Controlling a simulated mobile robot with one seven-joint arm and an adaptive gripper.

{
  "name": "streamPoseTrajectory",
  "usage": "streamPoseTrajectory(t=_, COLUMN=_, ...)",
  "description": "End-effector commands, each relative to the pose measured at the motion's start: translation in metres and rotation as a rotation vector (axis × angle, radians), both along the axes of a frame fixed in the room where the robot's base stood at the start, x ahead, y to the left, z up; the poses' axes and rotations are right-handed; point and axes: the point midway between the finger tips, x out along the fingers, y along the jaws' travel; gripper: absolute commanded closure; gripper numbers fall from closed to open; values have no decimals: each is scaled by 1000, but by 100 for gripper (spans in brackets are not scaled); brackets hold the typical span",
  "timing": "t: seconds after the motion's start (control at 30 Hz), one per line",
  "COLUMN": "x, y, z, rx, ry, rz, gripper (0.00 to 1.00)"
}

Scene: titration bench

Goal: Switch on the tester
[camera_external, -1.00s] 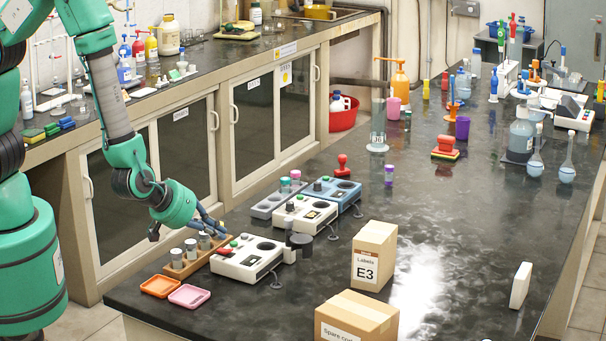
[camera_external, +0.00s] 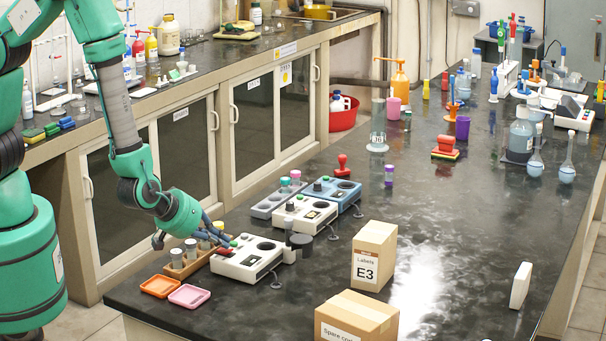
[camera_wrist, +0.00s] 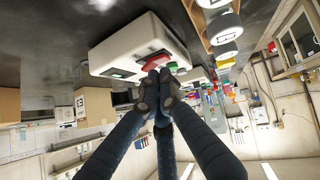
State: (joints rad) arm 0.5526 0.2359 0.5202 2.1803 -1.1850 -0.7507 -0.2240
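The tester (camera_external: 250,259) is a white box with a dark dial and a red switch (camera_external: 224,251) at its left end, on the front part of the black bench. In the wrist view the tester (camera_wrist: 135,48) appears upside down, with the red switch (camera_wrist: 154,60) and a small green part beside it. My gripper (camera_external: 228,241) is at the tester's left end, close to the switch. In the wrist view my gripper's fingertips (camera_wrist: 157,84) are together, with nothing between them, and overlap the switch's edge. I cannot tell whether they touch it.
A wooden rack (camera_external: 184,265) with grey-capped vials stands just left of the tester. Orange (camera_external: 160,286) and pink (camera_external: 189,296) trays lie in front. Another white device (camera_external: 305,213) and a blue one (camera_external: 335,191) stand behind. A box marked E3 (camera_external: 374,256) stands to the right.

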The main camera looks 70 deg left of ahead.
Motion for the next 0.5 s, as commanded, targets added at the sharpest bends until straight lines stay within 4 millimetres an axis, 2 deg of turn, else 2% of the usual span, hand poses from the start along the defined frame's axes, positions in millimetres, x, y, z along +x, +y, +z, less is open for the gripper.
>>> streamPoseTrajectory(t=0.5, x=4, y=-5, z=-1, rx=82, ry=81, rz=-1, gripper=100)
